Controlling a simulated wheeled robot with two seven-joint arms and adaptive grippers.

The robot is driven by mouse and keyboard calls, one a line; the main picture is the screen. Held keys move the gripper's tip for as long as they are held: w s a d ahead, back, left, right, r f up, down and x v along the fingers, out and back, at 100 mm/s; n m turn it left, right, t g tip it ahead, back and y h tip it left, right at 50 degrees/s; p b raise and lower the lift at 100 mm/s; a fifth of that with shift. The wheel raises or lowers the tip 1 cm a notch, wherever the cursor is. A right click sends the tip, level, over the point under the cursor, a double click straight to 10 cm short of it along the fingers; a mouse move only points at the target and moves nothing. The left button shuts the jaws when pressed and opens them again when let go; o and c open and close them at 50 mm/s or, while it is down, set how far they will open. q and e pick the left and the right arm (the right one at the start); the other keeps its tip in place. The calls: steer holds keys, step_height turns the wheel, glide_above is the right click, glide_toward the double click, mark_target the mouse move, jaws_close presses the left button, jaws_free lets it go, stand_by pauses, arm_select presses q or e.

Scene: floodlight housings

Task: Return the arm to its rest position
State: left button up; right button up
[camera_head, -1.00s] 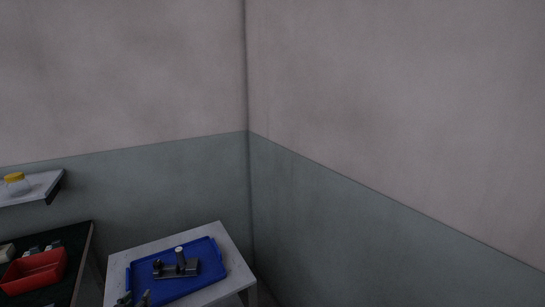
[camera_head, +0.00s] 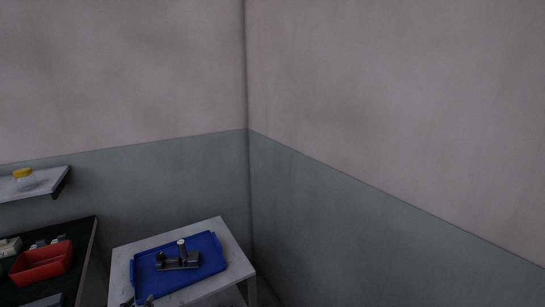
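Two small dark grey tips (camera_head: 139,300) poke up at the bottom edge, over the front left corner of the blue tray (camera_head: 219,261). They look like the fingertips of my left gripper, but they are cut off by the frame and too small to be sure. I cannot tell whether they hold anything. No arm link shows clearly. My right gripper is out of view.
The tray lies on a pale table (camera_head: 124,265) and holds a dark grey metal fixture (camera_head: 178,261) with an upright light-topped cylinder. At left, a dark bench carries a red bin (camera_head: 42,265). A shelf (camera_head: 45,184) above holds a yellow-lidded jar (camera_head: 25,179). Walls meet behind.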

arm_select(q)
steer(key=s+d+f+m+g+h, duration=0.3)
steer(key=s+d+g, duration=0.6)
steer(key=s+d, duration=1.1)
steer(key=s+f+m+g, duration=0.1)
steer(key=s+f, duration=0.1)
steer(key=f, duration=1.4)
steer(key=s+f, duration=0.2)
steer(key=f, duration=1.3)
steer(key=s+a+f, duration=0.2)
steer(key=s+f, duration=0.8)
steer(key=s, duration=0.1)
steer(key=s+a+f+g, duration=0.1)
steer(key=s+a+f, duration=0.2)
steer(key=s+f, duration=0.7)
steer(key=shift+s+f+g+y, duration=0.3)
steer(key=shift+s+y, duration=0.1)
steer(key=shift+s, duration=0.1)
